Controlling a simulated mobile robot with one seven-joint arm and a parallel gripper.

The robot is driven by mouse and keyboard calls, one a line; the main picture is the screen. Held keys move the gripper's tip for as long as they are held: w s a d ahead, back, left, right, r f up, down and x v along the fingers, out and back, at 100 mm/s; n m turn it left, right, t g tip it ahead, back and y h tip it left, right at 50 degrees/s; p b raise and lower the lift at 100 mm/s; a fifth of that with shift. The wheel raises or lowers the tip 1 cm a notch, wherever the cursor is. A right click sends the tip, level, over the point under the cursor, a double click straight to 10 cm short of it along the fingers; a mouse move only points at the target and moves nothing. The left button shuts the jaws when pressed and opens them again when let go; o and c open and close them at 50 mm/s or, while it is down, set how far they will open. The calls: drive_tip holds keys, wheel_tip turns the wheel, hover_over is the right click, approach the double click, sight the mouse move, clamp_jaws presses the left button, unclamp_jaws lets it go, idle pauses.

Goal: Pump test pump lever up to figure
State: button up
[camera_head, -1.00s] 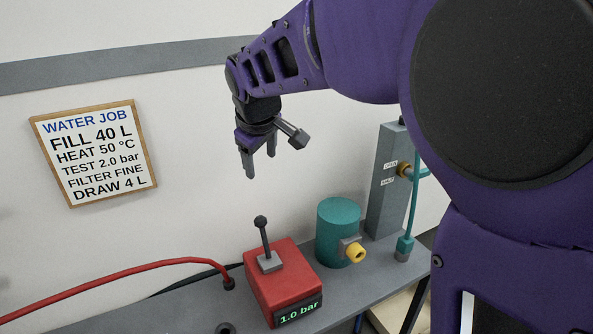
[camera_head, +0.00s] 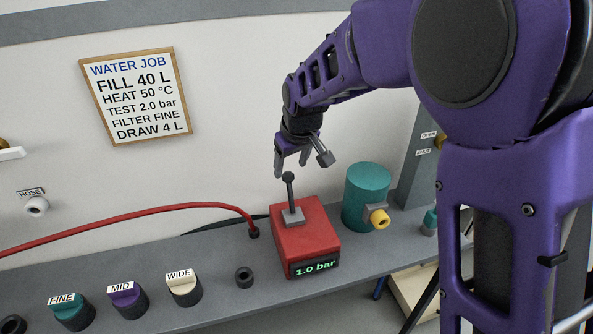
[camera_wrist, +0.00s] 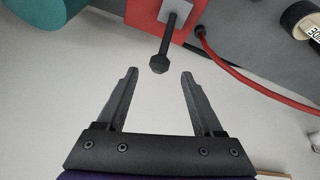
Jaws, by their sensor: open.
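The test pump is a red box (camera_head: 306,236) on the grey shelf, and its display (camera_head: 315,268) reads 1.0 bar. Its dark lever (camera_head: 290,192) with a round knob stands up from a grey plate on top, close to upright. My gripper (camera_head: 291,172) is open and empty, just above and around the height of the knob in the head view. In the wrist view my gripper (camera_wrist: 159,75) has its fingers spread, with the lever knob (camera_wrist: 159,64) just beyond and between the tips. I cannot tell whether they touch. The sign (camera_head: 135,98) says TEST 2.0 bar.
A teal cylinder (camera_head: 367,195) with a yellow knob stands right of the pump. A red hose (camera_head: 160,211) runs left from the shelf. Filter caps marked FINE (camera_head: 72,313), MID (camera_head: 127,300) and WIDE (camera_head: 184,288) sit at front left. The wall is close behind.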

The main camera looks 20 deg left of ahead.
sight(290, 190)
drive_tip(key=x, duration=0.9)
drive_tip(key=shift+w+f, duration=0.15)
drive_tip(key=shift+f, duration=0.15)
drive_tip(key=shift+c, duration=0.2)
clamp_jaws()
idle(0.7)
